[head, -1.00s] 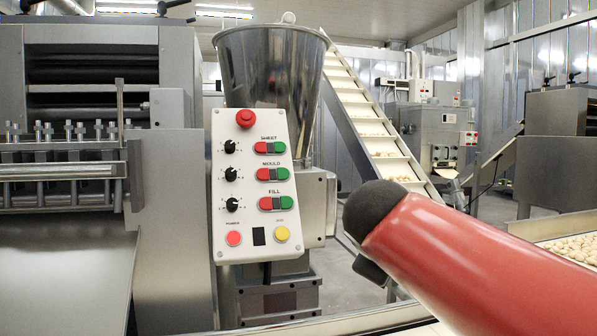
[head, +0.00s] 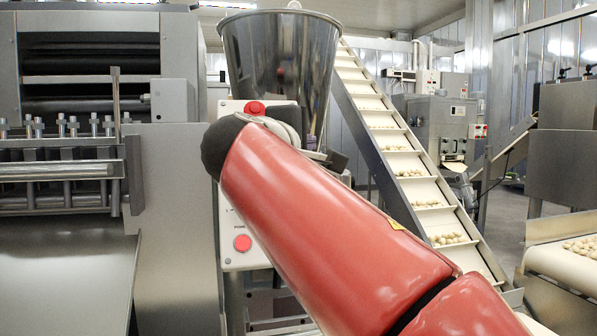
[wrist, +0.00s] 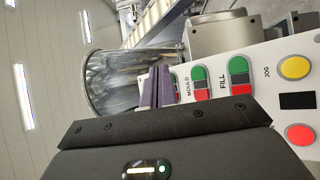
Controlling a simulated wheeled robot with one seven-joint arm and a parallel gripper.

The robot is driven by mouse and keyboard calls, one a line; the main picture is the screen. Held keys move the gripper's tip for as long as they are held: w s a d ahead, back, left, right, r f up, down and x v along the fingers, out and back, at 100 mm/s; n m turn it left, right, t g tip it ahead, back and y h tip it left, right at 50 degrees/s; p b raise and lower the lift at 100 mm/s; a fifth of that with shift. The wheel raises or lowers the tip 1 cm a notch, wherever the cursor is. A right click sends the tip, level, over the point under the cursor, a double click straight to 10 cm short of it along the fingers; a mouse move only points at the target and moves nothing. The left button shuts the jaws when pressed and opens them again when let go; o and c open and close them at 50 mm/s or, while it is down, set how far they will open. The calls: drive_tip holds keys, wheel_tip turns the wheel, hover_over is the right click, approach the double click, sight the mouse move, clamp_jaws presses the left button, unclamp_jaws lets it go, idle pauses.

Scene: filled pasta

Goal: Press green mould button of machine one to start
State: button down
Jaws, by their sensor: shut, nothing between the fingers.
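The white control panel (head: 232,262) of the machine is mostly hidden behind my red arm in the head view. In the wrist view the panel (wrist: 262,108) appears turned sideways. Its green mould button (wrist: 198,73) shows beside the word MOULD, with its red partner (wrist: 201,94) below it, partly covered by the gripper body. My gripper (wrist: 156,82) is shut and empty, its purple fingers just left of the mould buttons in that view, over the sheet button area, which they largely hide. I cannot tell whether the fingertips touch the panel.
A green fill button (wrist: 238,65) sits close to the mould one, then a yellow jog button (wrist: 295,68) and a red power button (wrist: 299,134). A red stop knob (head: 255,107) tops the panel. A steel hopper (head: 278,62) stands behind, with a sloping conveyor (head: 400,160) to the right.

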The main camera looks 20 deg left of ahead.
drive_tip(key=shift+w, duration=0.1)
drive_tip(key=shift+w+a+f+p, duration=0.15)
drive_tip(key=shift+w+a+f, duration=0.6)
drive_tip(key=shift+w, duration=0.3)
drive_tip(key=shift+w+a+f+p, duration=0.15)
drive_tip(key=shift+w+a+f, duration=0.4)
drive_tip(key=shift+w+f, duration=0.35)
drive_tip(key=shift+w+a+f+p, duration=0.15)
drive_tip(key=shift+w+a+f, duration=0.55)
drive_tip(key=shift+w, duration=0.45)
drive_tip(key=shift+w, duration=0.1)
drive_tip(key=shift+w+a+f, duration=0.1)
drive_tip(key=shift+w+f, duration=0.1)
drive_tip(key=shift+w+a+f, duration=0.2)
drive_tip(key=shift+w+f, duration=0.05)
drive_tip(key=shift+w, duration=0.05)
idle(0.6)
drive_tip(key=shift+s, duration=0.1)
drive_tip(key=shift+s+d+r, duration=0.35)
drive_tip(key=shift+s+r, duration=0.1)
drive_tip(key=shift+s, duration=0.05)
idle(0.4)
